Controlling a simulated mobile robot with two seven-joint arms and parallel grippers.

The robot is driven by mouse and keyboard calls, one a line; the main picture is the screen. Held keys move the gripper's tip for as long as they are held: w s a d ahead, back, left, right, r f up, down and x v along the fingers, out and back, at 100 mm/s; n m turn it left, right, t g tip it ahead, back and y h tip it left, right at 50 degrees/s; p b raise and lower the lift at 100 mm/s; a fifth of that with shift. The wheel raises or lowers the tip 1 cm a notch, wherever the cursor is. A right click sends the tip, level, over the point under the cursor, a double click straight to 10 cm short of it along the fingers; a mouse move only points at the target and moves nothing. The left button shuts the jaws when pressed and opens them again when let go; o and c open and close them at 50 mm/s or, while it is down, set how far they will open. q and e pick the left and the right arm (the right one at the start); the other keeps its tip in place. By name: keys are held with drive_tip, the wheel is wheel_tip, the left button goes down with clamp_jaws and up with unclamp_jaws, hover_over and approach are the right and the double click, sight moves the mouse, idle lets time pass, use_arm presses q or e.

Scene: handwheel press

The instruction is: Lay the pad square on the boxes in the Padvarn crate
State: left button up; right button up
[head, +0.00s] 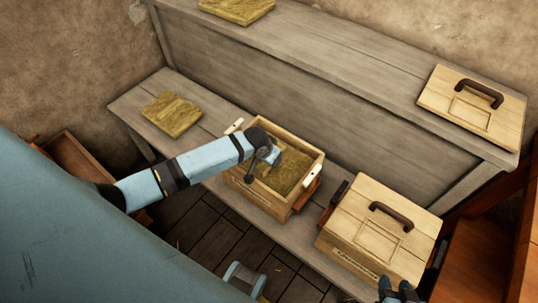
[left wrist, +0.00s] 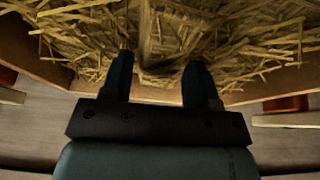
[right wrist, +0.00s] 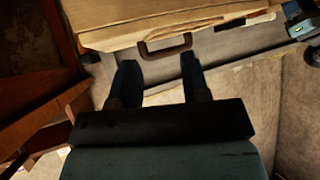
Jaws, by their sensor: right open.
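An open wooden crate (head: 233,178) stands on the low bench, with a straw-coloured pad or straw (head: 284,176) inside. No readable name shows on it. My left gripper (head: 268,163) is over this crate, pointing down. In the left wrist view its fingers (left wrist: 159,85) are apart, with loose straw (left wrist: 225,50) and a straw-covered ridge (left wrist: 158,40) beyond them. I cannot tell whether the straw lies flat on boxes. Another square straw pad (head: 172,114) lies on the bench to the left. My right gripper (head: 400,290) is open and empty beside the lidded crate.
The lidded crate (head: 345,240) has a dark handle (head: 391,216); its label is too small to read. A loose lid (head: 470,105) and a straw pad (head: 237,8) lie on the upper shelf. Bare bench shows between the left pad and the open crate.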

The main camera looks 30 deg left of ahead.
use_arm(q)
drive_tip(key=o, duration=0.3)
drive_tip(key=d+p+v, duration=0.1)
drive_tip(key=p+v, duration=0.1)
drive_tip(key=v, duration=1.1)
drive_tip(key=shift+a+r, duration=0.45)
use_arm(e)
drive_tip(key=shift+s+d+r, duration=0.3)
drive_tip(key=shift+s+r, duration=0.05)
use_arm(q)
drive_tip(key=shift+s, duration=0.1)
drive_tip(key=shift+r+p, duration=0.5)
drive_tip(key=shift+p, duration=0.6)
use_arm(e)
wheel_tip(320, 180, up, 3)
drive_tip(key=shift+f, duration=0.2)
drive_tip(key=shift+f, duration=0.2)
